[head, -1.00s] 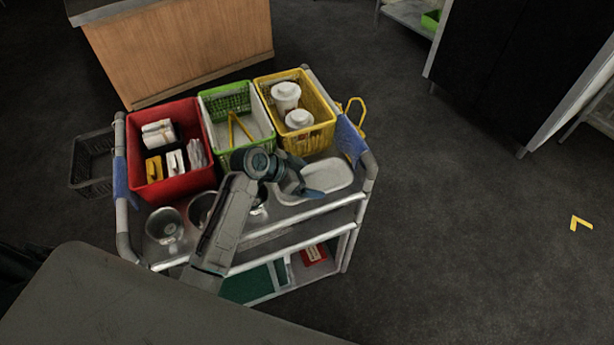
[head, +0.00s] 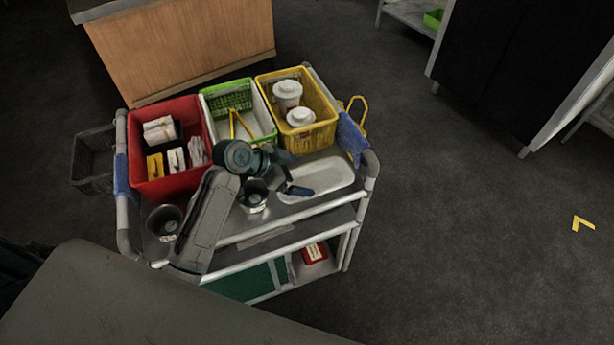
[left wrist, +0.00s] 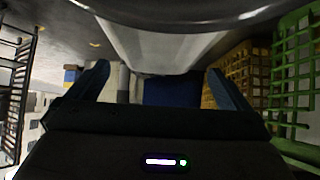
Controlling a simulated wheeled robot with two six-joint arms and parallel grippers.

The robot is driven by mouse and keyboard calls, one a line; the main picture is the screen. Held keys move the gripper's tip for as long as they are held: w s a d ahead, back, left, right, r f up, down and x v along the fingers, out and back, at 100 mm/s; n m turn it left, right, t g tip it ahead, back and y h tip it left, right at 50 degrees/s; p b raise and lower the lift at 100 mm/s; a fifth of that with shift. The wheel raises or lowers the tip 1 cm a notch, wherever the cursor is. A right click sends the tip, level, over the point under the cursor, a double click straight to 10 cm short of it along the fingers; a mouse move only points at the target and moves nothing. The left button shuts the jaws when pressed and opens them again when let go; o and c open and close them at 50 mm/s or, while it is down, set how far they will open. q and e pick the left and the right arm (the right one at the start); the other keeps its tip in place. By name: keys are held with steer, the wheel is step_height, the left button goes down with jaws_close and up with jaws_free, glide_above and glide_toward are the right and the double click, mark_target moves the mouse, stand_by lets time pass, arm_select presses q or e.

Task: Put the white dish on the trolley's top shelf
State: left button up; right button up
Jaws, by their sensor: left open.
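The white dish (head: 325,177) is a shallow oblong tray with rounded ends. It lies flat at the right front of the trolley's top shelf (head: 276,221). My left gripper (head: 292,174) is open and empty over the dish's left end, with its fingers pointing right. I cannot tell from the head view whether it touches the dish. In the left wrist view a pale surface, probably the dish (left wrist: 160,46), fills the top middle beyond the open fingers (left wrist: 158,85). My right gripper is in neither view.
Red basket (head: 168,192), green basket (head: 262,122) and yellow basket (head: 328,133) line the shelf's back. Metal cups (head: 163,222) stand at the front left. Open floor lies right of the trolley.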

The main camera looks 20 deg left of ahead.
arm_select(q)
steer(key=v, duration=0.6)
steer(key=shift+b, duration=0.3)
steer(key=shift+s+a+r, duration=0.3)
steer(key=shift+r, duration=0.1)
